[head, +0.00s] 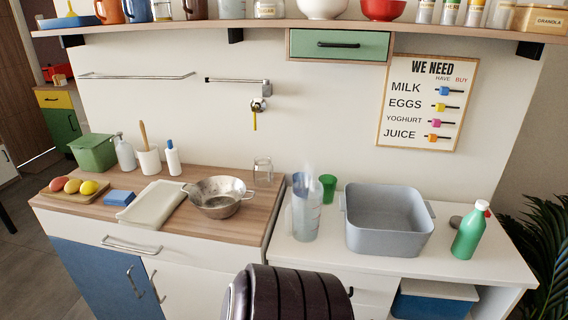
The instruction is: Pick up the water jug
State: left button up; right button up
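The water jug (306,212) looks like the tall, clear, bluish container standing upright on the white counter. It is just left of the grey basin, near the edge of the wooden worktop. Its upper part is pale and see-through, so its rim and any handle are hard to make out. A green cup (328,187) stands right behind it. Neither of my grippers shows in the head view, and nothing is seen holding the jug.
The grey basin (388,246) and a green bottle (470,232) stand right of the jug. A metal colander (218,198) and a glass (263,171) are on the wooden worktop to its left. A shelf (270,25) runs above. A dark banded shape blocks the bottom middle.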

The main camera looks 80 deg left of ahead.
aim_at(306, 204)
jog(key=u, duration=2.55)
